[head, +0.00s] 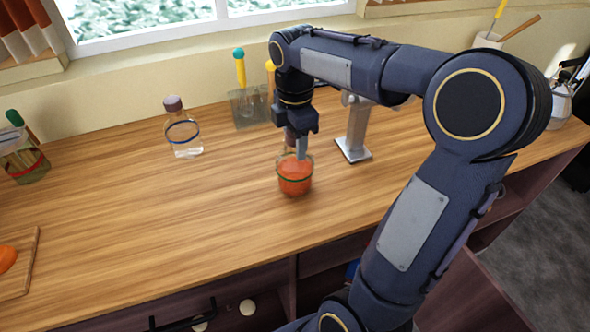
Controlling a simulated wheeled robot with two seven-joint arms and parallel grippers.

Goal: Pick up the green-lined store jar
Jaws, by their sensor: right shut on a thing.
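The green-lined store jar (295,181) is a clear jar with orange-red contents and a dark green band. It is upright at the middle of the wooden counter. My right gripper (301,148) comes down from above and is shut on the jar's upper part, hiding much of its lid. I cannot tell whether the jar's base touches the counter. My left gripper is not in view.
A blue-banded bottle (184,137) stands to the left, and a red-banded jar (27,163) at the far left. A tool holder (247,108) and a grey metal stand (355,135) are behind. A board (22,283) lies front left. The counter's left middle (130,215) is clear.

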